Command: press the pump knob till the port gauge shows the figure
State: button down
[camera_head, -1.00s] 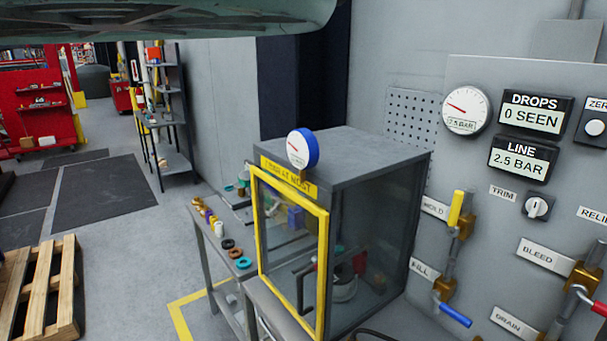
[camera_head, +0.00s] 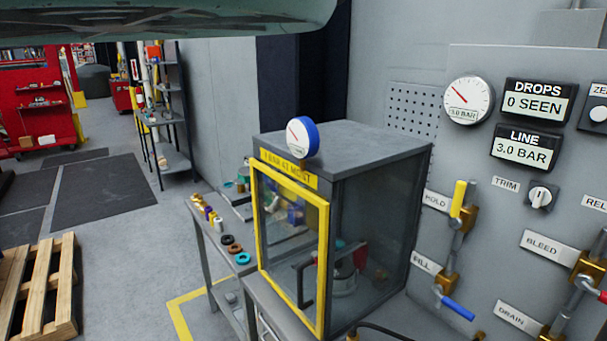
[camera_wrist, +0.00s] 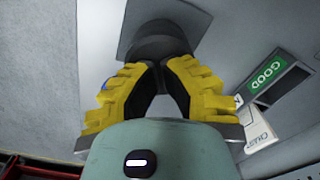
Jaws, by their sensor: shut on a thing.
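In the wrist view my gripper (camera_wrist: 158,66), with yellow stepped fingers, is shut on a dark round knob (camera_wrist: 158,38), which looks like the pump knob. The fingertips hide part of it. The head view does not show my gripper. There, a round white gauge (camera_head: 469,101) on the grey panel has a red needle pointing up-left and a small readout of about 3.0 BAR. A blue-rimmed gauge (camera_head: 303,138) stands on the cabinet top; its small figure is unreadable. I cannot tell which of the two is the port gauge.
The LINE display (camera_head: 525,149) reads 3.0 BAR; the DROPS display (camera_head: 540,102) reads 0 SEEN. The yellow-framed cabinet (camera_head: 385,200) stands beside the valve panel. Its yellow label is only partly legible. A GOOD sign (camera_wrist: 269,73) shows at right in the wrist view.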

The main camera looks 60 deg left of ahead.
jog(key=shift+f+b, duration=0.5)
jog(key=shift+f, duration=0.15)
jog(key=shift+r, duration=0.1)
jog(key=shift+r+p, duration=3.25)
jog(key=shift+r, duration=0.8)
